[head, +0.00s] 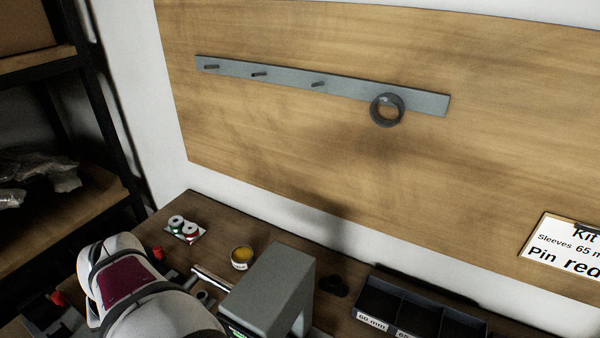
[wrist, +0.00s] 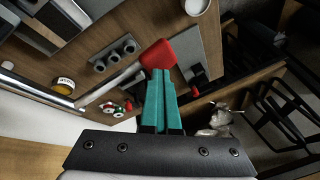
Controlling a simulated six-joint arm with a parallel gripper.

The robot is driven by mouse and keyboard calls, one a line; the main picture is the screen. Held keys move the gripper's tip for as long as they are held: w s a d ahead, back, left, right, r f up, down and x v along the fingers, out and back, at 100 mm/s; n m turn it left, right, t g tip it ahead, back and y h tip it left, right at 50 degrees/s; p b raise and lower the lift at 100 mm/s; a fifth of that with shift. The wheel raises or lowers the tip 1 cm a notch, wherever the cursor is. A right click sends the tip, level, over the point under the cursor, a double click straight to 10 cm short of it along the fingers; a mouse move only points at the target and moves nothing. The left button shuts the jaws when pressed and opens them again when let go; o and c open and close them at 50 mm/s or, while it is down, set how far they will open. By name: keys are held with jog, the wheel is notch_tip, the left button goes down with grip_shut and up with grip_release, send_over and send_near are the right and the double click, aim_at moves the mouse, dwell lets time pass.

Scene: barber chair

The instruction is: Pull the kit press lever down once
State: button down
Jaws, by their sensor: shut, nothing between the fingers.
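The kit press (head: 270,290) is a grey block-shaped body at the bottom centre of the head view. A silver rod (head: 210,278) reaches left from it towards my arm. In the wrist view the lever (wrist: 112,86) is a thin silver bar ending in a red grip (wrist: 158,53). My gripper (wrist: 160,74) has its teal fingers shut and empty. Their tips overlap the red grip's lower edge in the wrist view; I cannot tell whether they touch. The fingers and red grip are hidden behind my arm in the head view.
A yellow-topped tin (head: 242,257) and spools (head: 183,228) stand behind the press. Dark bins (head: 400,310) are to its right. A shelf rack (head: 90,90) is at left.

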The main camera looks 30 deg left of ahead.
jog(key=r, duration=0.4)
jog(key=shift+w, duration=0.4)
jog(key=shift+r, duration=0.1)
jog(key=r, duration=0.2)
jog(key=w+r, duration=0.1)
jog(key=r, duration=0.2)
jog(key=shift+w+r, duration=0.35)
